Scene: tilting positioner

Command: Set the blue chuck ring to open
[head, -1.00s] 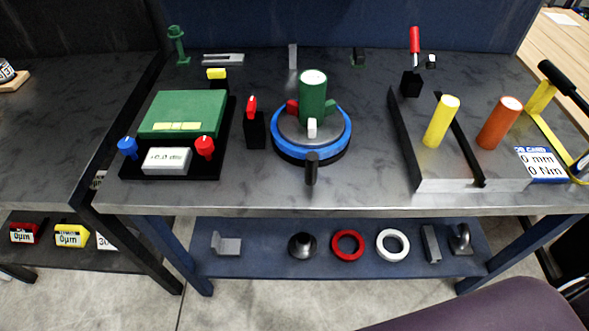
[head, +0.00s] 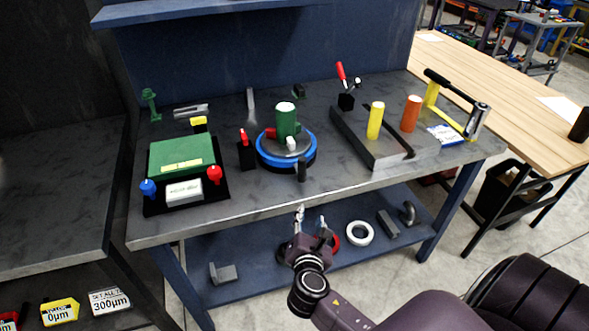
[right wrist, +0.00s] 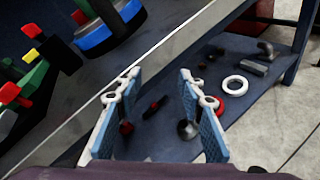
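The blue chuck ring (head: 268,158) circles the base of a round positioner on the bench, with a green cylinder (head: 286,120) standing on top between red, green and white jaws. The ring also shows at the top of the right wrist view (right wrist: 93,38). My right gripper (head: 311,222) is in front of the bench's front edge, below and apart from the ring. In the right wrist view its fingers (right wrist: 158,95) are spread with nothing between them. My left gripper is not in view.
A green box with knobs (head: 180,156) stands left of the positioner, and a black block with a red lever (head: 245,152) stands between. A grey fixture (head: 385,155) with yellow and orange cylinders is to the right. A lower shelf holds a white ring (head: 360,233) and other parts.

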